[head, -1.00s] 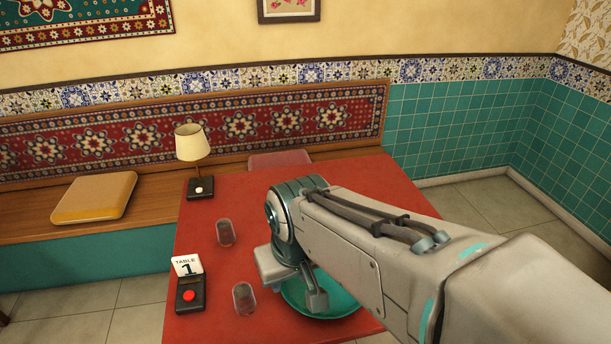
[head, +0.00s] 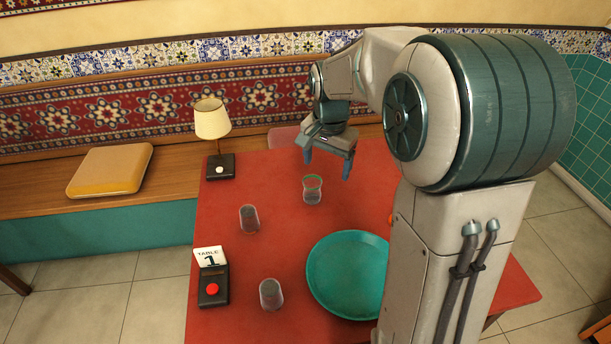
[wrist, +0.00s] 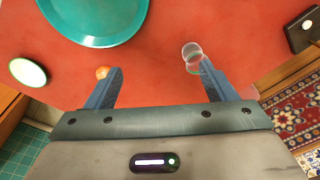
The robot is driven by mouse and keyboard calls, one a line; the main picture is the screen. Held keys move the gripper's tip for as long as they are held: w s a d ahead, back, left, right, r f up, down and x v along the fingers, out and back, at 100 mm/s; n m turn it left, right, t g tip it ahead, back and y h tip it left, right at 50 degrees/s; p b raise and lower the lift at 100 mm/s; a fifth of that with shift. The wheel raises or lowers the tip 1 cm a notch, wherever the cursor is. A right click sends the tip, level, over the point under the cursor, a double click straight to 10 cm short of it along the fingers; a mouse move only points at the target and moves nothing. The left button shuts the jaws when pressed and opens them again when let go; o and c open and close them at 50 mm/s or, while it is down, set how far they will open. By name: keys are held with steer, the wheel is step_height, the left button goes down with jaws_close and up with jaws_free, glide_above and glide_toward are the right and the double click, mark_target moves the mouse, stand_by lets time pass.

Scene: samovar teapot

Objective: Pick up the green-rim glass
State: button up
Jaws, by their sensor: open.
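The green-rim glass (head: 312,190) stands upright on the red table, clear with a green band at its top. My gripper (head: 328,168) is open and empty, fingers pointing down, above and slightly behind the glass in the head view. In the wrist view, a clear glass (wrist: 191,52) that appears to be this one shows beside the tip of the right-hand finger of my gripper (wrist: 161,66), which overlaps its edge. Whether they touch cannot be told.
Two other clear glasses (head: 249,219) (head: 271,293) stand to the left and front. A teal tray (head: 345,275) lies front right. A lamp (head: 212,125) and a table-number stand (head: 211,280) are at left. The wrist view shows an orange item (wrist: 102,72) and a pale round dish (wrist: 27,73).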

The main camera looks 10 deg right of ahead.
steer(key=w+f+m, duration=0.4)
steer(key=w+f, duration=0.1)
steer(key=w, duration=0.4)
steer(key=m+g, duration=0.1)
steer(key=m, duration=0.2)
glide_above(312, 191)
steer(key=w, duration=0.2)
step_height(312, 191, down, 6)
steer(key=f, duration=0.5)
steer(key=f+p, duration=0.1)
steer(key=f, duration=0.2)
steer(key=shift+d+f, duration=0.3)
steer(key=shift+d, duration=0.05)
steer(key=shift+w+f+p, duration=0.2)
steer(key=shift+f+p, duration=0.15)
steer(key=shift+f, duration=0.95)
steer(key=shift+w+f+p, duration=0.15)
steer(key=shift+f+p, duration=0.2)
steer(key=shift+f, duration=0.95)
steer(key=c, duration=1.1)
